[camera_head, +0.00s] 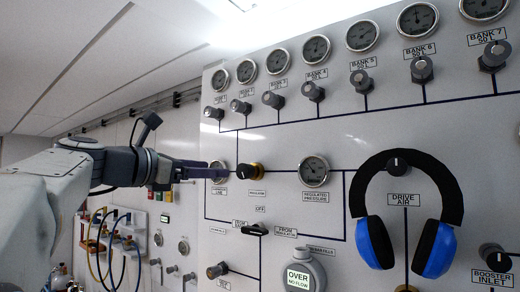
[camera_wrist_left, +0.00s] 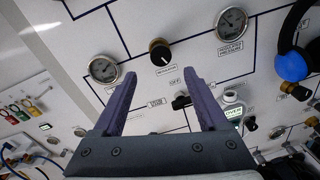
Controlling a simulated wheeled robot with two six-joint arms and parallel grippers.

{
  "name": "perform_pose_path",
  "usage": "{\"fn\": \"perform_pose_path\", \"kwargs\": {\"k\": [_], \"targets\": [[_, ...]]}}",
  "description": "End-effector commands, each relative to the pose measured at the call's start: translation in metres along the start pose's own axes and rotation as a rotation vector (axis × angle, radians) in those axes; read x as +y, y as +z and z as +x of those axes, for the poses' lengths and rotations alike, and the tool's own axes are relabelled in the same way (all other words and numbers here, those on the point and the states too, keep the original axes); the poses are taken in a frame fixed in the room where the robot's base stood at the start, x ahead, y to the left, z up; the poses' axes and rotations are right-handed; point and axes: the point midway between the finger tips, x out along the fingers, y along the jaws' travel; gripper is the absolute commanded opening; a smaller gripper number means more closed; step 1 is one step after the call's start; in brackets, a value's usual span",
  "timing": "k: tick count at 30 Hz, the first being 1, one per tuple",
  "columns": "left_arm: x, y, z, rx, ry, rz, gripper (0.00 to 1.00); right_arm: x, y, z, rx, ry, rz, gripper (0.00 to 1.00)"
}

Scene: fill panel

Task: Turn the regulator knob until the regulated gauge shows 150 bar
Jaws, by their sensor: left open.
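The regulator knob (camera_head: 250,171) is black with a brass-coloured base and sits on the white panel. It also shows in the left wrist view (camera_wrist_left: 160,52), with a white mark on it, beyond and between my fingertips. The regulated pressure gauge (camera_head: 313,171) is a round dial right of the knob; it also shows in the left wrist view (camera_wrist_left: 231,21). Its needle is too small to read. My left gripper (camera_head: 217,170) is just left of the knob in the head view. In the left wrist view (camera_wrist_left: 161,77) its purple fingers are apart and empty. My right gripper is not in view.
A gauge (camera_wrist_left: 103,69) left of the knob is partly hidden by my gripper in the head view. Blue and black headphones (camera_head: 436,249) hang at the right. A selector lever (camera_head: 250,229) sits below the knob. Bank gauges (camera_head: 316,49) and knobs line the top.

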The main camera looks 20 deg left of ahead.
Motion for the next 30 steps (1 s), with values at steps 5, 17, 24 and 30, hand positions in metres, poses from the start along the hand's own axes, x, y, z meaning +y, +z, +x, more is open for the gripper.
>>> {"fn": "perform_pose_path", "kwargs": {"k": [5, 17, 24, 30], "targets": [[0.002, 0.004, -0.004, -0.009, -0.006, -0.333, 0.76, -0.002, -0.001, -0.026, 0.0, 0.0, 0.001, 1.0], [0.001, 0.004, 0.045, -0.01, -0.013, -0.4, 0.76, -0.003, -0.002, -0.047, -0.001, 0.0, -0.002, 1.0], [0.001, 0.004, 0.085, -0.01, -0.01, -0.397, 0.76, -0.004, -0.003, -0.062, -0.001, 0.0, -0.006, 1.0], [0.0, 0.003, 0.1, -0.012, -0.008, -0.395, 0.76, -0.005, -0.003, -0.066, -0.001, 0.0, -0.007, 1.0]]}}
